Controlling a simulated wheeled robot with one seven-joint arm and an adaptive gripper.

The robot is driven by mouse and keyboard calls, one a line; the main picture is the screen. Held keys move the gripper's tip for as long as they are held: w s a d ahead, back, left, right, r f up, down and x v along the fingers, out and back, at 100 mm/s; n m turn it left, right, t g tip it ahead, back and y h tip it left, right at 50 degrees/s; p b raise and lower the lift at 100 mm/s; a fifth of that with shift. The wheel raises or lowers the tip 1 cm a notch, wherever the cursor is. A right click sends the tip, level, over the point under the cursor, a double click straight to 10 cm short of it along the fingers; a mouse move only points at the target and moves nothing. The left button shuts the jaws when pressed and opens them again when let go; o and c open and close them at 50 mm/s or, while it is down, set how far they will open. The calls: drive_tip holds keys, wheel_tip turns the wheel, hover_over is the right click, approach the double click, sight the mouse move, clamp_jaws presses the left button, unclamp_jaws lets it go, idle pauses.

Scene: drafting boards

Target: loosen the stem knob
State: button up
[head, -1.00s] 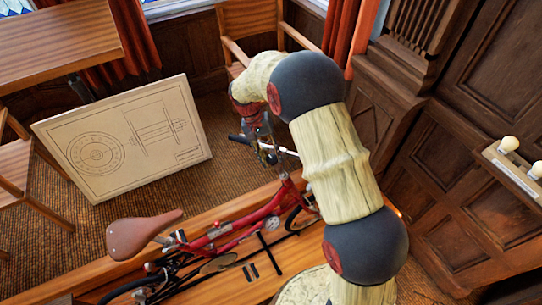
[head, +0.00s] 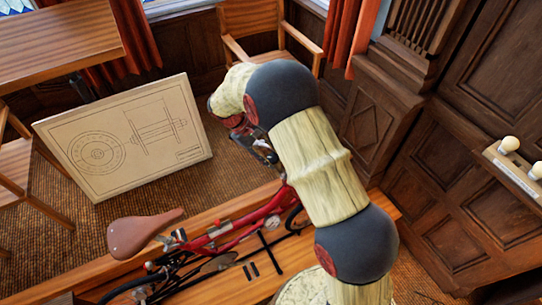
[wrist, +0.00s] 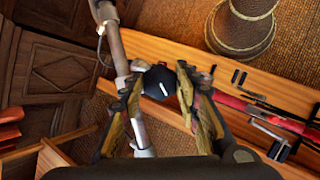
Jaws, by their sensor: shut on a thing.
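The stem knob (wrist: 159,84), dark with a white line on top, sits between the two fingers of my gripper (wrist: 160,90) in the wrist view. The fingers are shut on its sides. A pale handlebar tube (wrist: 112,40) runs past the left finger. My gripper (head: 264,154) is at the bicycle's front end there. My arm hides most of the handlebar, and the knob cannot be made out in that view.
A drawing board (head: 125,140) with a technical drawing leans behind the bicycle. A wooden armchair (head: 258,30) stands at the back, and a wood-panelled cabinet (head: 460,190) with light knobs fills the right. Brown carpet (head: 85,225) lies open at the left.

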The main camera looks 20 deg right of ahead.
drive_tip(key=shift+n, duration=0.5)
drive_tip(key=o, duration=1.2)
drive_tip(key=shift+c, duration=0.2)
drive_tip(key=shift+a, duration=0.1)
drive_tip(key=v, duration=1.2)
drive_tip(key=shift+a+f, duration=0.15)
drive_tip(key=shift+a, duration=0.05)
